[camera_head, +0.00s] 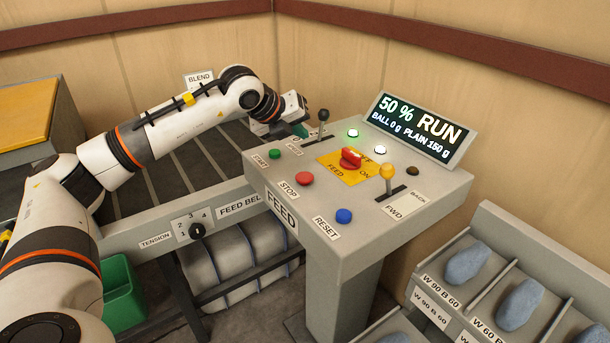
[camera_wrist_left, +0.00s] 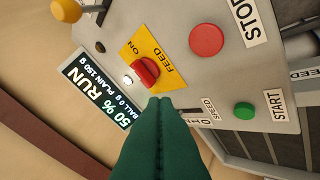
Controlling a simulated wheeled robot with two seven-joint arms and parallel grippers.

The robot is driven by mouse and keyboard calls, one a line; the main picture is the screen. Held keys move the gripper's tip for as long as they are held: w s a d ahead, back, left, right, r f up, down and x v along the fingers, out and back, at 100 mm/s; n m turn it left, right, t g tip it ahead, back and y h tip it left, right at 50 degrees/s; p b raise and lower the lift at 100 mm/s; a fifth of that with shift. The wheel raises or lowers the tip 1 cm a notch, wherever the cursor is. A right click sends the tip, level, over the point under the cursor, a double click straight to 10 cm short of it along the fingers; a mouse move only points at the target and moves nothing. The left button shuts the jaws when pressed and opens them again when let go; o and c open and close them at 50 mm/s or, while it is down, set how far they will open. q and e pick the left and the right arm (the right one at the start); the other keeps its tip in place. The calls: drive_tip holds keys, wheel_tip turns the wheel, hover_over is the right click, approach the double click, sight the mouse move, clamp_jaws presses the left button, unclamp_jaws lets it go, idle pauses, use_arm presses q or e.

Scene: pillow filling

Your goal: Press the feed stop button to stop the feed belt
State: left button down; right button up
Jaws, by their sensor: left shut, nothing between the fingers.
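The red stop button (camera_head: 304,178) is on the sloped top of the feed panel, beside the STOP label (camera_head: 289,189). It also shows in the left wrist view (camera_wrist_left: 207,40), uncovered. My left gripper (camera_head: 302,131) is over the panel's far-left corner, near the black speed lever (camera_head: 323,116). Its green fingers are shut and empty in the left wrist view (camera_wrist_left: 174,103). They are apart from the stop button. The feed belt (camera_head: 185,165) is dark and slatted, partly hidden by my left arm. The display (camera_head: 420,128) reads 50 % RUN. My right gripper is not in view.
A green start button (camera_head: 274,154), blue reset button (camera_head: 343,216), red feed switch (camera_head: 350,157) and yellow-knobbed lever (camera_head: 387,172) share the panel. One small lamp (camera_head: 353,133) glows green. A rack with blue-grey pieces (camera_head: 467,263) stands at right.

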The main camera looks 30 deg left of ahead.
use_arm(q)
drive_tip(key=b, duration=0.4)
hover_over(300, 178)
wheel_tip(300, 178, down, 8)
drive_tip(key=shift+r, duration=0.1)
drive_tip(key=shift+f+b, duration=0.5)
drive_tip(key=shift+b, duration=0.1)
idle(1.4)
drive_tip(key=shift+f+b, duration=0.4)
drive_tip(key=shift+b, duration=0.25)
